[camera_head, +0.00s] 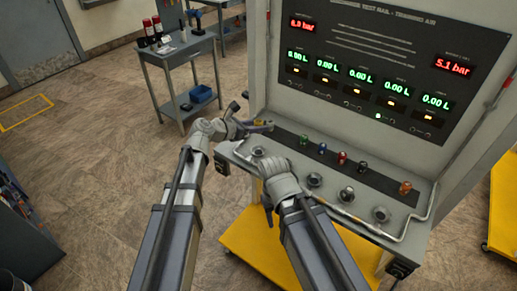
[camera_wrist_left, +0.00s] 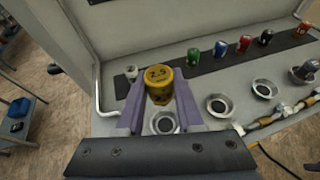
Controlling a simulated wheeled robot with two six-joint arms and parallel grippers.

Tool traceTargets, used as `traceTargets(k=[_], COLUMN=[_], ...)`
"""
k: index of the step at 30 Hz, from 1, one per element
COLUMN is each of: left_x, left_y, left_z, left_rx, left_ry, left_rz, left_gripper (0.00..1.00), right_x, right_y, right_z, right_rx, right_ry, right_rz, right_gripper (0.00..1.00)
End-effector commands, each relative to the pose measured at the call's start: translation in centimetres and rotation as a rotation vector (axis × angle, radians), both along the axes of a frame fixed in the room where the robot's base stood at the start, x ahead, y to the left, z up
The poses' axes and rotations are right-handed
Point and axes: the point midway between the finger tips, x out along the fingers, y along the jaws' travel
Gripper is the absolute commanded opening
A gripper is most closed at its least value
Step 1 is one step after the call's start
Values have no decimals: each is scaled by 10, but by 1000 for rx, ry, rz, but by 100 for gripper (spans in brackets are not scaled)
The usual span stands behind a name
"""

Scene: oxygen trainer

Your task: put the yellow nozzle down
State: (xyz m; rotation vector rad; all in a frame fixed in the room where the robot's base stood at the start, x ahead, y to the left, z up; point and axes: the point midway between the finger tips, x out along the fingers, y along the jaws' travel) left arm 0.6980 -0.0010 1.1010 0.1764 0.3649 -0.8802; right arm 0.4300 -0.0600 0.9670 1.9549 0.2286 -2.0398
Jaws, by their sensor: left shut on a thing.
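The yellow nozzle (camera_wrist_left: 158,90), marked 2.5, sits between the fingers of my left gripper (camera_wrist_left: 155,100) in the left wrist view. The gripper is shut on it, above the sloped console; a round metal socket (camera_wrist_left: 163,123) shows just below it in the picture. In the head view my left gripper (camera_head: 247,127) is at the console's left end, and the nozzle cannot be made out there. My right arm reaches over the front of the console; its gripper is mostly hidden behind its own wrist, so its jaws cannot be read.
Green (camera_wrist_left: 193,56), blue (camera_wrist_left: 220,48), red (camera_wrist_left: 244,44) and dark nozzles stand along a black strip (camera_wrist_left: 120,90), with an orange one (camera_head: 405,187) at the right. Several sockets (camera_head: 314,180) line the console's front. A display panel (camera_head: 380,70) rises behind. A side table (camera_head: 180,50) stands at the back left.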

Motion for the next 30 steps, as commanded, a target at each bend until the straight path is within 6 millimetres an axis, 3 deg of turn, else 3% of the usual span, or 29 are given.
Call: traceTargets(k=[1, 6, 14, 24, 30], left_x=[0, 0, 0, 0, 0], left_y=[0, 0, 0, 0, 0], left_z=[-16, -41, -45, -81, -80], left_rx=[0, 0, 0, 0, 0], left_ry=[0, 0, 0, 0, 0], left_rz=[1, 1, 1, 1, 1], left_gripper=[0, 0, 0, 0, 0], right_x=[0, 0, 0, 0, 0], right_y=[0, 0, 0, 0, 0], right_z=[-16, -41, -45, -81, -80], right_rx=[0, 0, 0, 0, 0], right_ry=[0, 0, 0, 0, 0], right_rz=[0, 0, 0, 0, 0], right_gripper=[50, 50, 50, 50, 50])
